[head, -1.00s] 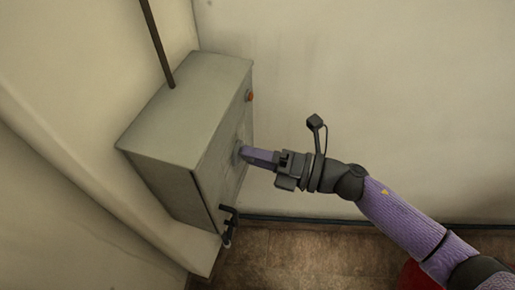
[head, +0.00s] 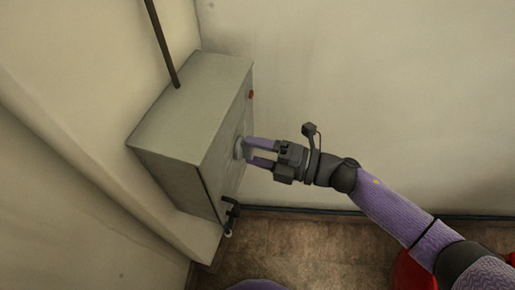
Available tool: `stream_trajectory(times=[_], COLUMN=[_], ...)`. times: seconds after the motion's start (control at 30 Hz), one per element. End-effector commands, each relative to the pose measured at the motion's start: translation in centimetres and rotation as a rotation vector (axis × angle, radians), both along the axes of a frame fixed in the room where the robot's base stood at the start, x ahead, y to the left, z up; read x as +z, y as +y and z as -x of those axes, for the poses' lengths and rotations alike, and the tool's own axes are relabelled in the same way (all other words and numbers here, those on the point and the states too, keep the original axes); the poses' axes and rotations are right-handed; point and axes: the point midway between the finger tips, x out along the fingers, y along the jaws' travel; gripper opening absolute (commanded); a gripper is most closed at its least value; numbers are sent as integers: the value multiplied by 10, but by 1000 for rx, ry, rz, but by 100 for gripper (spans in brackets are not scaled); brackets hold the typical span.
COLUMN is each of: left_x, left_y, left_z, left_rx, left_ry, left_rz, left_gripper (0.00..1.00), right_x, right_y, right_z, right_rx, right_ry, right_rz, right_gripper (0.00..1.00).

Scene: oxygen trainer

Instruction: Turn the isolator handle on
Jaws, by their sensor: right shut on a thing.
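A grey metal isolator box (head: 185,125) is fixed to the wall at the left of the head view. On its right-hand face is a round grey handle (head: 239,148), partly covered by my fingers. My right gripper (head: 249,151) reaches it from the right, its two purple fingers spread one above the other and shut on the handle. The handle's exact angle is too small to read. My left gripper is not in view.
A small red button or lamp (head: 251,95) sits on the same face, above the handle. A dark lever or latch (head: 231,212) sticks out at the lower front corner. A dark conduit (head: 162,45) rises from the box top. The wall to the right is bare.

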Motion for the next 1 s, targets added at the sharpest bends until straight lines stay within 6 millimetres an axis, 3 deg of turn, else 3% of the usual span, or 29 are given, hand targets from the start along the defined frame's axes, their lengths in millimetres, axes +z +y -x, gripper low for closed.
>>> stream_trajectory(times=[0.2,0.23,0.33,0.63,0.9,1.0], left_x=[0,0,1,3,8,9], left_y=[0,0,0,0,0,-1], left_z=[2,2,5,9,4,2], left_rx=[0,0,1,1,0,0], left_ry=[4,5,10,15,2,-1], left_rz=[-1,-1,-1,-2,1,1], left_gripper=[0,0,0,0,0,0], right_x=[0,0,0,0,0,-1], right_y=[0,0,0,-9,-72,-87], right_z=[0,0,0,3,24,28], right_rx=[-2,-2,-2,-1,-3,-2], right_ry=[2,2,2,2,4,3], right_rz=[-1,-1,-1,0,3,2], right_gripper=[17,80,100,100,100,100])
